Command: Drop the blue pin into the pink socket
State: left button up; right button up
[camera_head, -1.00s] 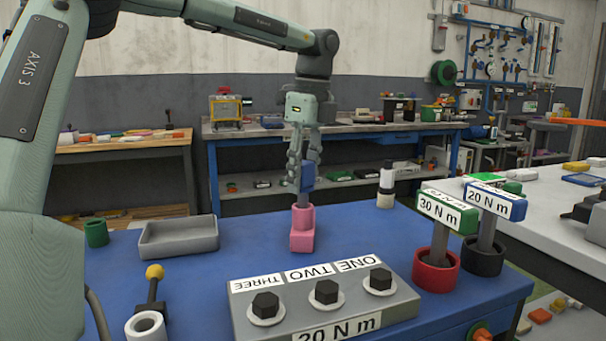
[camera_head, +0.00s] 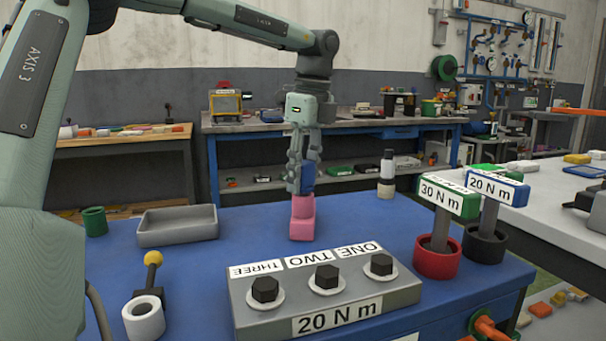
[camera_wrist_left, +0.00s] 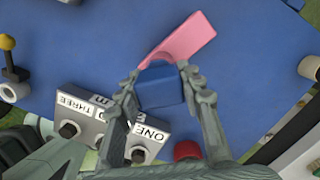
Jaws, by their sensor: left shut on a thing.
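The blue pin (camera_head: 308,179) has a blue block head and is held upright in my left gripper (camera_head: 302,180). The pink socket (camera_head: 302,220) stands on the blue table, directly below the pin. The pin's head is close above the socket's rim, and its grey shank no longer shows, so its lower part appears to be inside the socket. In the left wrist view the blue head (camera_wrist_left: 160,86) sits between both fingers, and the pink socket (camera_wrist_left: 182,44) shows just beyond it. My right gripper is in neither view.
A grey tray (camera_head: 178,226) and green cup (camera_head: 95,221) lie left. A grey bolt block (camera_head: 325,296) stands in front. Red (camera_head: 437,259) and black (camera_head: 485,247) holders carry torque tools at right. A black-and-white bottle (camera_head: 387,170) stands behind right.

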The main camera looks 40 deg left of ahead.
pick_arm(q)
jog(key=shift+f+b, duration=0.3)
jog(key=shift+f, duration=0.15)
jog(key=o, duration=1.4)
jog(key=r, duration=0.4)
jog(key=d+r, duration=0.1)
jog(key=r, duration=0.7)
jog(key=shift+w+d, duration=0.1)
jog(key=shift+d, duration=0.1)
